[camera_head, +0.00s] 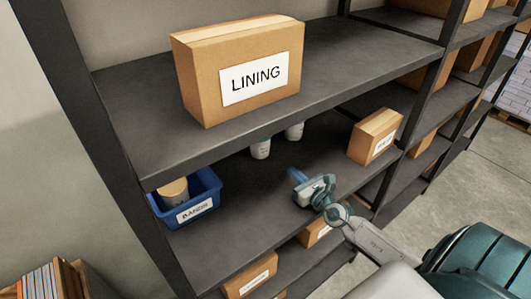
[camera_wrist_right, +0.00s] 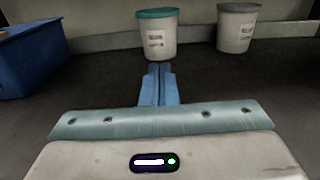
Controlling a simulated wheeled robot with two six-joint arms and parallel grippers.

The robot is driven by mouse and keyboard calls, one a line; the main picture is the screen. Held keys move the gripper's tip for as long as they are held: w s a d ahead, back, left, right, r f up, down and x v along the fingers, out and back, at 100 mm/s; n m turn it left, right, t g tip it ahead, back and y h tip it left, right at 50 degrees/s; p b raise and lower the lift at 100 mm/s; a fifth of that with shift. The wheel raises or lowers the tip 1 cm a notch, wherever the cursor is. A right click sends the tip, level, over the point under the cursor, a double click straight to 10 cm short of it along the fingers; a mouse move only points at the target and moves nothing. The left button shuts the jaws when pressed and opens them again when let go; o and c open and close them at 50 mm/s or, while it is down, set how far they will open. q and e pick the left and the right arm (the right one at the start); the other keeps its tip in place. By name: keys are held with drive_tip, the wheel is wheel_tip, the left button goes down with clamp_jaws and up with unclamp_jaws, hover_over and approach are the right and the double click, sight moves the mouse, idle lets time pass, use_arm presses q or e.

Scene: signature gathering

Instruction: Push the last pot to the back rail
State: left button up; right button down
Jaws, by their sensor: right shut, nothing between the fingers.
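A white pot with a teal lid (camera_wrist_right: 156,38) stands upright straight ahead of my right gripper in the right wrist view. A second white pot (camera_wrist_right: 237,28) stands to its right. In the head view the left pot (camera_head: 261,149) and the right pot (camera_head: 295,132) show under the upper shelf's edge, their tops hidden. My right gripper (camera_head: 293,173) reaches over the middle shelf, shut and empty. Its blue fingers (camera_wrist_right: 157,72) point at the left pot, with a small gap of shelf between them. The left gripper is not in view.
A blue bin (camera_head: 199,217) holding a round tan thing stands left on the same shelf; it also shows in the wrist view (camera_wrist_right: 32,55). A carton (camera_head: 376,136) stands right. The LINING box (camera_head: 238,70) is on the shelf above. Dark shelf around the gripper is clear.

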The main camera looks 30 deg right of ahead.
sight(267, 147)
drive_tip(key=w, duration=0.2)
drive_tip(key=shift+w+d, duration=0.2)
drive_tip(key=shift+w, duration=0.2)
drive_tip(key=w, duration=0.3)
drive_tip(key=w+b, duration=0.1)
drive_tip(key=w, duration=0.2)
drive_tip(key=w+b, duration=0.1)
drive_tip(key=w, duration=0.1)
drive_tip(key=shift+w+a+f, duration=0.1)
drive_tip(key=shift+w+a, duration=0.25)
drive_tip(key=shift+w, duration=0.7)
drive_tip(key=shift+w+a, duration=0.1)
drive_tip(key=shift+w, duration=0.05)
use_arm(q)
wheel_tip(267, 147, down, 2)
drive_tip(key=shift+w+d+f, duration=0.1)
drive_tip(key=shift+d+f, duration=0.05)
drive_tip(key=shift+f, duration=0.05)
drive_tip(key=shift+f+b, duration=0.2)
drive_tip(key=shift+b, duration=0.2)
use_arm(e)
drive_tip(key=shift+w, duration=0.9)
